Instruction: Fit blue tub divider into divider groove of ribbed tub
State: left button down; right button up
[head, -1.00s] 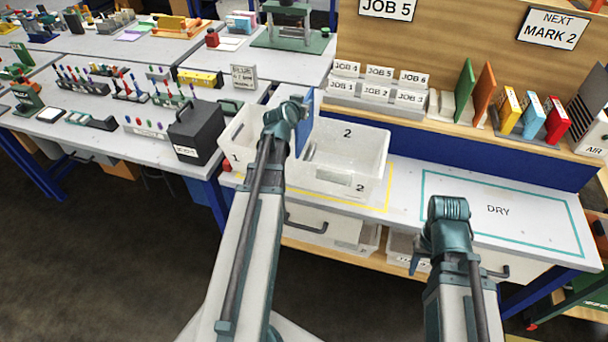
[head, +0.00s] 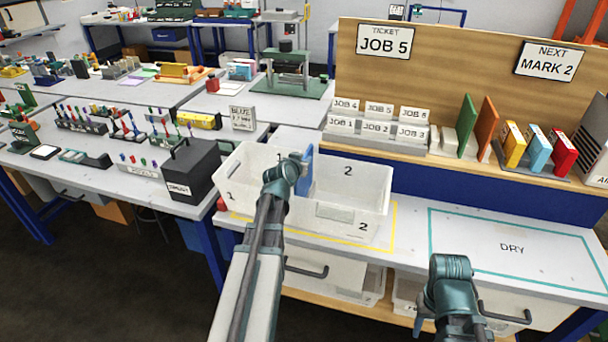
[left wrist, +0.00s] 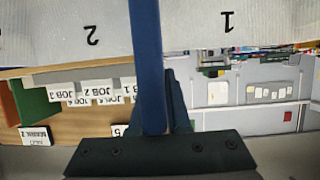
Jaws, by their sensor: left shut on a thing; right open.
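The blue tub divider (head: 307,163) stands about upright, partly inside the ribbed tub (head: 345,223), between the side marked 1 and the side marked 2. My left gripper (head: 300,177) is shut on the divider from the left side. In the left wrist view the divider (left wrist: 147,60) runs up from between my fingers, with the tub wall (left wrist: 195,25) and its marks 1 and 2 behind it. My left wrist hides the divider's lower part, and the groove cannot be made out. My right gripper (head: 420,326) is empty and open, in front of the bench's right part.
The tub stands in a yellow outline on the bench (head: 420,225). The DRY area (head: 512,248) to its right is clear. Job cards (head: 378,122), a green panel (head: 466,126) and an orange panel (head: 487,128) stand behind. A black box (head: 188,170) is at the left.

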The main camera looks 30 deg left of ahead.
pick_arm(q)
jog(key=shift+f+b, duration=1.8)
jog(key=shift+f, duration=0.05)
pick_arm(e)
jog(key=shift+f, duration=1.85)
pick_arm(q)
jog(key=shift+f, duration=0.15)
jog(key=c, duration=0.9)
grip_release()
pick_arm(e)
jog(key=shift+f, duration=0.15)
